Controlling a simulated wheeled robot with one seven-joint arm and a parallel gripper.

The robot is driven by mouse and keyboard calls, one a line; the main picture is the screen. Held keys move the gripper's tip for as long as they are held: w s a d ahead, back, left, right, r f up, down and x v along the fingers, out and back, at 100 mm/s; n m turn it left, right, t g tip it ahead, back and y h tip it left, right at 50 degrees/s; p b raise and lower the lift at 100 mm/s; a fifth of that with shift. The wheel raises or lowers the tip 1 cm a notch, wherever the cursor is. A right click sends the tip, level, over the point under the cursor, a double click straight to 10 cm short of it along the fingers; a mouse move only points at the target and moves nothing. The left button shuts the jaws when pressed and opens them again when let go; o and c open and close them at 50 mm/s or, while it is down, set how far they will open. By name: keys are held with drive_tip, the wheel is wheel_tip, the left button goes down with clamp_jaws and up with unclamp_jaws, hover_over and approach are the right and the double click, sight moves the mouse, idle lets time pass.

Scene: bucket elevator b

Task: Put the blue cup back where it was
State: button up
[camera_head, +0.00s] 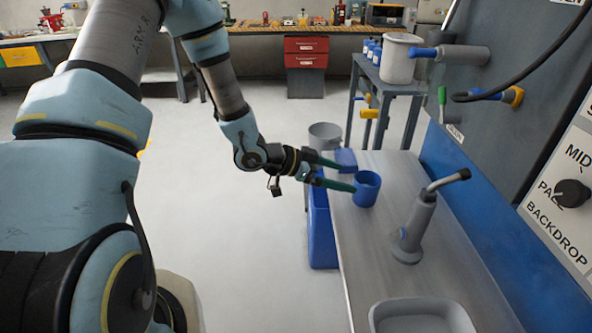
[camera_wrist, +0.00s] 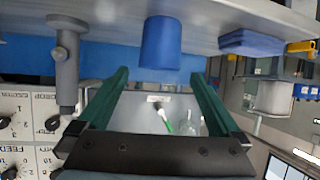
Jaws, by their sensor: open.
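The blue cup (camera_head: 368,190) stands upright on the grey metal bench (camera_head: 385,235), near its left edge. My gripper (camera_head: 348,177) is open beside the cup, with its dark green fingers pointing toward it from the left. In the head view the nearer fingertip reaches the cup's left side; I cannot tell whether it touches. In the wrist view, which is upside down, the cup (camera_wrist: 160,43) lies centred ahead of my fingers (camera_wrist: 160,74), in line with the gap between them. Nothing is held. The cup's former place is not marked in view.
A grey tray (camera_head: 422,303) is on the near bench. A blue bin (camera_head: 321,235) and a grey bucket (camera_head: 325,136) stand left of the bench. A control panel (camera_head: 565,200) is at right.

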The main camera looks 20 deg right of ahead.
drive_tip(key=shift+w+a, duration=0.1)
drive_tip(key=w+a+r+n+t+y, duration=0.2)
drive_tip(key=w+a+n+t+y, duration=0.4)
drive_tip(key=w+a, duration=0.75)
drive_tip(key=a+r+n+y, duration=0.2)
drive_tip(key=a+n, duration=0.1)
drive_tip(key=a, duration=0.4)
drive_tip(key=a+r+n+y, duration=0.2)
drive_tip(key=a, duration=0.6)
drive_tip(key=s+a+r+n+g+y, duration=0.2)
drive_tip(key=s+a+r+n, duration=0.2)
drive_tip(key=s+a+n, duration=0.3)
drive_tip(key=s+a, duration=0.3)
drive_tip(key=s, duration=0.1)
drive_tip(key=shift+s+a+n, duration=0.3)
drive_tip(key=shift+n, duration=0.1)
